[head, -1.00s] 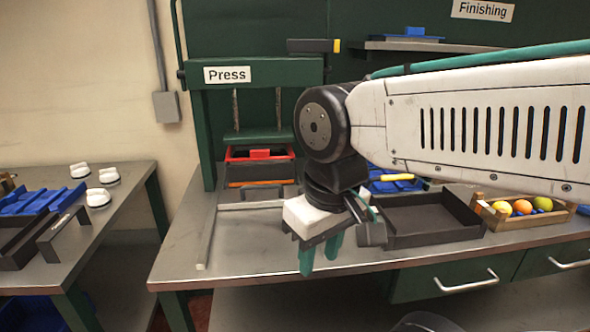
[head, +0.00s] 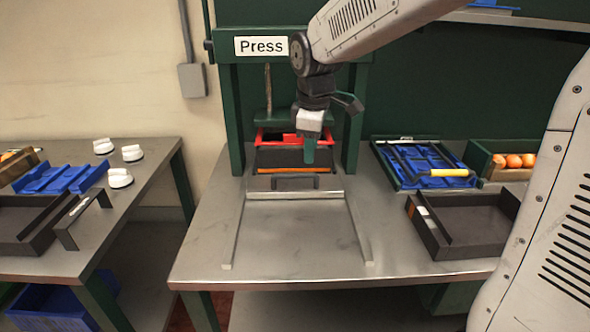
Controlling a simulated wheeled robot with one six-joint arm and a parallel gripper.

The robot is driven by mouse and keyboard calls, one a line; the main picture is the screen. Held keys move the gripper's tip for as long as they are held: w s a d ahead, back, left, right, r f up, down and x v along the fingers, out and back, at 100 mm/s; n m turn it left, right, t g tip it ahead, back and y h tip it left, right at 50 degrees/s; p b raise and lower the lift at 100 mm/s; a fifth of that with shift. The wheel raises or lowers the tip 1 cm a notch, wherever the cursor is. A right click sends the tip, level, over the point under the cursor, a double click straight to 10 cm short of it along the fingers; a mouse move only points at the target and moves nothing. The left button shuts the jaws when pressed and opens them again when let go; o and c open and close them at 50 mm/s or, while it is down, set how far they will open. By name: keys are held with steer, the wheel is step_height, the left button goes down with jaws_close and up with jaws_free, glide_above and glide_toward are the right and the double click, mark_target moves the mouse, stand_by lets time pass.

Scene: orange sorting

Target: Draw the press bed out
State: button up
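The press (head: 228,110) is a green frame with a sign reading "Press". In it sits a dark press bed (head: 280,160) with an orange strip low on its front. A red-rimmed tray (head: 268,137) shows on or behind it. A dark handle (head: 295,180) stands at the bed's front, over the back of the rails. My gripper (head: 309,158) points down in front of the press, with its teal fingertips a little above the handle in the picture. The fingers overlap in this view, so their opening is hidden. Contact with the bed cannot be told.
Two metal rails (head: 232,228) run forward from the press over a bare bench top (head: 295,235). A dark tray (head: 465,250), a blue rack with a yellow-handled tool (head: 450,173) and a crate of oranges (head: 482,160) stand to the right. A side table (head: 110,225) stands left.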

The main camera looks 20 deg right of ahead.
mark_target(295, 175)
steer(key=w+f+n, duration=0.1)
steer(key=w+f, duration=0.1)
steer(key=f, duration=0.1)
steer(key=w+f+n, duration=0.1)
steer(key=w+f, duration=0.2)
steer(key=f, duration=0.1)
steer(key=w+a+f+n, duration=0.1)
steer(key=w+f, duration=0.2)
steer(key=f, duration=0.1)
steer(key=shift+w, duration=0.2)
jaws_close()
